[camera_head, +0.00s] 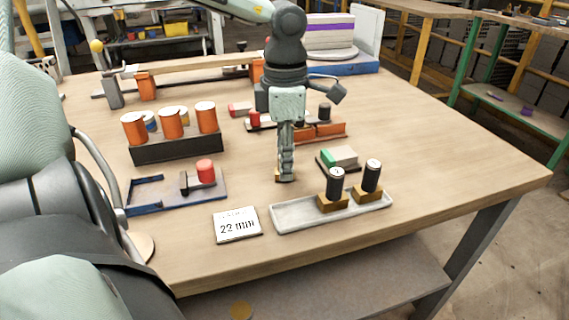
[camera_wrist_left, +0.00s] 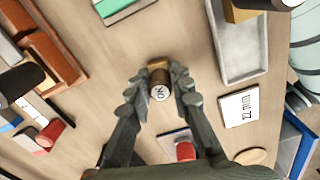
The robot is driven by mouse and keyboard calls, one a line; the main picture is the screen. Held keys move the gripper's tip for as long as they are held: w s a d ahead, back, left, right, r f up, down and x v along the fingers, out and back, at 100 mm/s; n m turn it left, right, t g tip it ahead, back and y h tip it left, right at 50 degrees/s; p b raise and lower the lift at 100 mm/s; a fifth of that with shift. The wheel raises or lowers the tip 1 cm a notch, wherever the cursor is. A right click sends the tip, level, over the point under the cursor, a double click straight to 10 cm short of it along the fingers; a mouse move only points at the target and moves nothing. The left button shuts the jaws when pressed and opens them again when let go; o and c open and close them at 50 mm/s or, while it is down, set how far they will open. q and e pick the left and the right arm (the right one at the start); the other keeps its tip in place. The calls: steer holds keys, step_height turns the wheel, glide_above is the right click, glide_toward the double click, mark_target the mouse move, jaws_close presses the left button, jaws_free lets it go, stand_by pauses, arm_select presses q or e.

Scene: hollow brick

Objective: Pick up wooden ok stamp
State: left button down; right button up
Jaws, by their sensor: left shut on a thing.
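The lettering is too small to read for certain. In the head view the fingers mostly hide this stamp, and I cannot tell whether it touches the table. Two black-handled stamps on wooden blocks, one left (camera_head: 336,184) and one right (camera_head: 370,178), stand in the tray. My right gripper is not in view.
A "22 min" card (camera_head: 237,226) lies left of the tray. A blue holder (camera_head: 150,197) with a red-topped piece (camera_head: 205,173) is further left, with a dark rack (camera_head: 175,150) of orange cylinders behind. A green-and-white block (camera_head: 340,158) lies behind the tray. The table's right side is clear.

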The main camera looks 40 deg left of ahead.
arm_select(q)
steer(key=shift+r, duration=0.1)
step_height(320, 180, up, 18)
steer(key=shift+p, duration=0.3)
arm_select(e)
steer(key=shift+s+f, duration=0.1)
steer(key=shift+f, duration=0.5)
